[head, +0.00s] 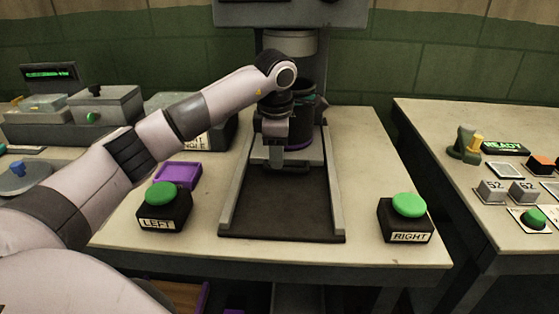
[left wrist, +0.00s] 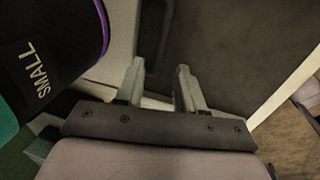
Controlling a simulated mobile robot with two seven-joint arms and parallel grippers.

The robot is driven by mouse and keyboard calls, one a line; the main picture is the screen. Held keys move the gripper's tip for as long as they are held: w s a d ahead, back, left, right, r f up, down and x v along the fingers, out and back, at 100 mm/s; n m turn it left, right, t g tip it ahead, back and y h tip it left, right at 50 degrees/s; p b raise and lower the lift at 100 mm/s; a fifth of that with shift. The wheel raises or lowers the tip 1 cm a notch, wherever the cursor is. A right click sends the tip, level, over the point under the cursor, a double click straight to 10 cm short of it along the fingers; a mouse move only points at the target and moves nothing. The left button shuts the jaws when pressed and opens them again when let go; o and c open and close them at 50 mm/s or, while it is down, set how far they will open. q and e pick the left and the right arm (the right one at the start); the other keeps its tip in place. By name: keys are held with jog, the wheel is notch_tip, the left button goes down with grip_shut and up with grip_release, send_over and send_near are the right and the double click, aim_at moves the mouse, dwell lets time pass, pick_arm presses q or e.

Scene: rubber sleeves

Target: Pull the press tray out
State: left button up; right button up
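The press tray (head: 312,153) is a pale grey plate set back between two rails under the press, with a dark cylinder with a purple lower rim (head: 305,140) standing on it. In the left wrist view the cylinder (left wrist: 45,50) reads "SMALL". My left gripper (head: 288,167) points down at the tray's front edge. In the left wrist view its two fingers (left wrist: 158,88) are apart, with a dark, handle-like bar just beyond them. I cannot tell whether they touch it. The arm hides part of the tray and cylinder. My right gripper is not in view.
A dark bed (head: 283,210) between the rails lies clear in front of the tray. Green-topped LEFT (head: 163,207) and RIGHT (head: 408,215) button boxes stand either side. A purple bin (head: 178,176) is behind the LEFT box. A second table with controls (head: 470,215) stands to the right.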

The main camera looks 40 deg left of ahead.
pick_arm(q)
jog(key=shift+w+f, duration=0.2)
jog(key=shift+f, duration=1)
jog(key=shift+w+a+f, duration=0.1)
jog(key=shift+f, duration=0.3)
grip_shut()
